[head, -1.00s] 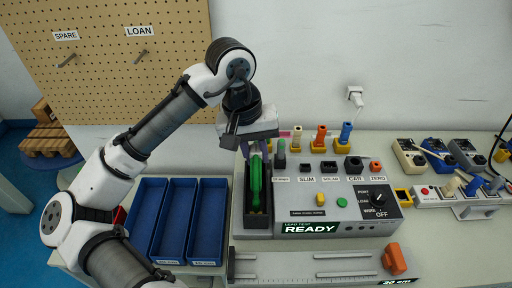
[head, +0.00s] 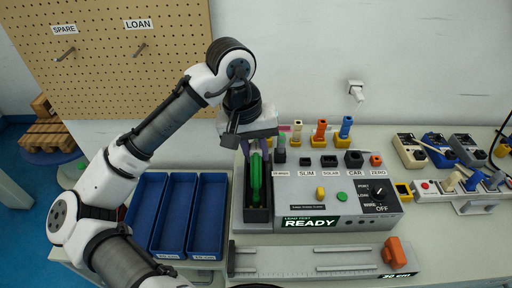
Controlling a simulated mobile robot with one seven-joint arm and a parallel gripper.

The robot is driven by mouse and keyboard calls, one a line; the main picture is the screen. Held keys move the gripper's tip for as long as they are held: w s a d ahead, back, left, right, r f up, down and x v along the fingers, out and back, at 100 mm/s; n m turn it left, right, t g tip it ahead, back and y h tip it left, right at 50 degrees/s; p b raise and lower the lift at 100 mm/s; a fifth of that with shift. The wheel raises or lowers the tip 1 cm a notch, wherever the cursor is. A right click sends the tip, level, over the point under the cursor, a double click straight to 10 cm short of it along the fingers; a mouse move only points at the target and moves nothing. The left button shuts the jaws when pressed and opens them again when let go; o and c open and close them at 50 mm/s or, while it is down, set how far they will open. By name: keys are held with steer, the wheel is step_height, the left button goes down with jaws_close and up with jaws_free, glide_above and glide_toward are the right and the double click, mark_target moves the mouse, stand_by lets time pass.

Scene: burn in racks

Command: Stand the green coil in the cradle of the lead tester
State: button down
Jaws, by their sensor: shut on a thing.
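The green coil (head: 256,179) stands upright and long in the dark cradle (head: 257,215) at the left end of the lead tester (head: 330,214). My gripper (head: 256,148) points down over the cradle and is shut on the coil's upper end. The coil's lower part is inside the cradle's walls; whether it touches the cradle floor cannot be told. The tester's display reads READY.
Blue bins (head: 188,215) stand left of the tester. A ruled slide with an orange block (head: 394,252) lies in front. Several coloured plugs (head: 319,132) stand behind the tester's sockets. Chargers and a power strip (head: 465,186) are at the right.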

steer(key=c, duration=1.2)
jaws_free()
step_height(320, 180, up, 14)
steer(key=a, duration=0.2)
steer(key=shift+a+f, duration=0.2)
steer(key=shift+a, duration=0.15)
